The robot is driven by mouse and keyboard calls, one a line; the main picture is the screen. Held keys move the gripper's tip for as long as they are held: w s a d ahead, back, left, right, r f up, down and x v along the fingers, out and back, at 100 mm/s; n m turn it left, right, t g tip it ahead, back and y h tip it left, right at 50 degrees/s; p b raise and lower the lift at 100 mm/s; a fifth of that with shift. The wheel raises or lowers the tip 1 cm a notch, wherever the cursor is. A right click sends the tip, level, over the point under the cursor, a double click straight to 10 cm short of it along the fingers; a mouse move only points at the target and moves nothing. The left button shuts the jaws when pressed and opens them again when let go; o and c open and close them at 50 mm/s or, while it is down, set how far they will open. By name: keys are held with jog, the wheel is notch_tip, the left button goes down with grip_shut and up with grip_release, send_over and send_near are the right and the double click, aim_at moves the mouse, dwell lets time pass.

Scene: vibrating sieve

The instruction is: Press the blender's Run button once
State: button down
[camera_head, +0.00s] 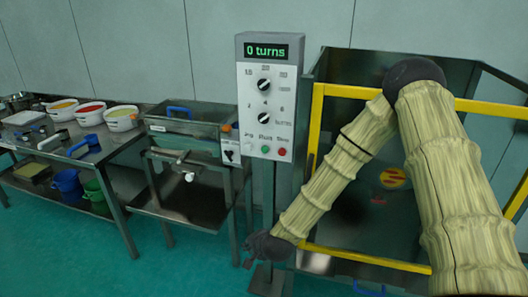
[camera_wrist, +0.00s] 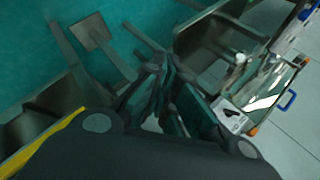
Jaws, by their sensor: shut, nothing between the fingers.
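The control panel (camera_head: 266,105) is a grey box on a post, with a display reading "0 turns" and two black knobs. Its bottom row has a white, a green and a red button; the green button (camera_head: 265,149) sits in the middle under a small label, likely Run. My gripper (camera_head: 250,257) is low, left of the yellow guard and well below the buttons, pointing down and left. In the wrist view my gripper (camera_wrist: 160,82) shows dark fingers close together, with nothing between them. The panel's buttons do not show clearly in the wrist view.
The yellow guard frame (camera_head: 318,120) and a steel machine behind my arm fill the right. A sieve machine (camera_head: 190,120) stands left of the panel. A steel table (camera_head: 105,155) at far left holds several bowls and scoops. The green floor in front is free.

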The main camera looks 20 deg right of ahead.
aim_at(265, 150)
jog(key=w+d+r+m+t, duration=0.2)
jog(key=w+r+m, duration=0.1)
jog(key=w+r, duration=0.4)
jog(key=w+d+r+m+t, duration=0.2)
jog(key=w+r, duration=0.5)
jog(key=r, duration=0.6)
jog(key=shift+w+d+r+m+h, duration=0.25)
jog(key=shift+w+d+m+h, duration=0.15)
jog(key=shift+m, duration=0.7)
jog(key=shift+d, duration=0.1)
jog(key=shift+w+d, duration=0.8)
jog(key=shift+w, duration=0.4)
jog(key=shift+w+d, duration=0.8)
jog(key=shift+w, duration=0.4)
jog(key=shift+w+d, duration=0.8)
jog(key=shift+w, duration=0.4)
jog(key=shift+w+d, duration=0.1)
jog(key=shift+w, duration=0.05)
jog(key=shift+w+d, duration=0.1)
jog(key=shift+w, duration=0.1)
